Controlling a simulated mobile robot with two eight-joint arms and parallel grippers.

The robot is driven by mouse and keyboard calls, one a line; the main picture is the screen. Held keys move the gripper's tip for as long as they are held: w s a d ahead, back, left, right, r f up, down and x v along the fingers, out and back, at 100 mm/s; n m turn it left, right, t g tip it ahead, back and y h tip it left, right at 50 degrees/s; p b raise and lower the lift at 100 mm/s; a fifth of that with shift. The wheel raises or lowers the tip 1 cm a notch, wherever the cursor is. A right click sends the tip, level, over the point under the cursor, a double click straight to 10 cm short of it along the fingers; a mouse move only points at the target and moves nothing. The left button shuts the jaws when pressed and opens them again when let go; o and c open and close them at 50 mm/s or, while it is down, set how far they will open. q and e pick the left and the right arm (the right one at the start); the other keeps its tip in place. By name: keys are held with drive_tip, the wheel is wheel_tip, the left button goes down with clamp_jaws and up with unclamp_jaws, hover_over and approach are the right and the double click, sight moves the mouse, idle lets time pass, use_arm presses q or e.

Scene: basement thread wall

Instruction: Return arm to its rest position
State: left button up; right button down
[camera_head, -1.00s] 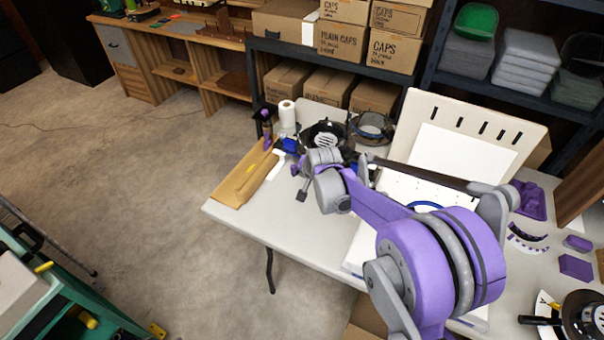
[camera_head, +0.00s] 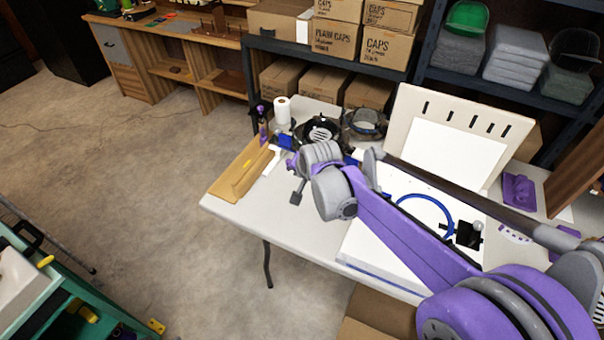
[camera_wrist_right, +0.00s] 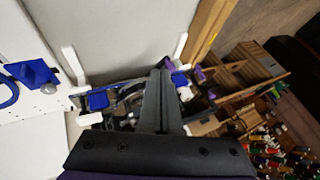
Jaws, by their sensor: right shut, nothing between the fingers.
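My right arm, purple and grey, comes in from the lower right in the head view and reaches over the white table (camera_head: 232,206). Its grey wrist hangs above the table, left of a white board (camera_head: 370,235) with a blue ring (camera_head: 428,200). My right gripper shows in the right wrist view (camera_wrist_right: 161,75), its black fingers shut together with nothing between them. My left gripper is in neither view.
A brown board (camera_head: 240,172), a white roll (camera_head: 283,110) and a black round item (camera_head: 320,130) lie near the wrist. A slotted panel (camera_head: 455,120) leans behind the white board. Cardboard boxes (camera_head: 338,38) stand on shelves at the back. Open floor (camera_head: 130,200) lies left of the table.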

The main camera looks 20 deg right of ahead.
drive_tip(key=shift+s+a+r, duration=0.25)
drive_tip(key=shift+r, duration=0.15)
drive_tip(key=shift+s, duration=0.1)
drive_tip(key=s+a+n+g+p, duration=0.1)
drive_tip(key=s+n, duration=0.4)
drive_tip(key=s, duration=0.7)
drive_tip(key=s+a+n+p, duration=0.4)
drive_tip(key=s+a+n, duration=0.1)
drive_tip(key=s, duration=0.8)
drive_tip(key=shift+s+r+g+y, duration=0.15)
drive_tip(key=shift+r+g+y, duration=0.1)
drive_tip(key=shift+g+y, duration=0.15)
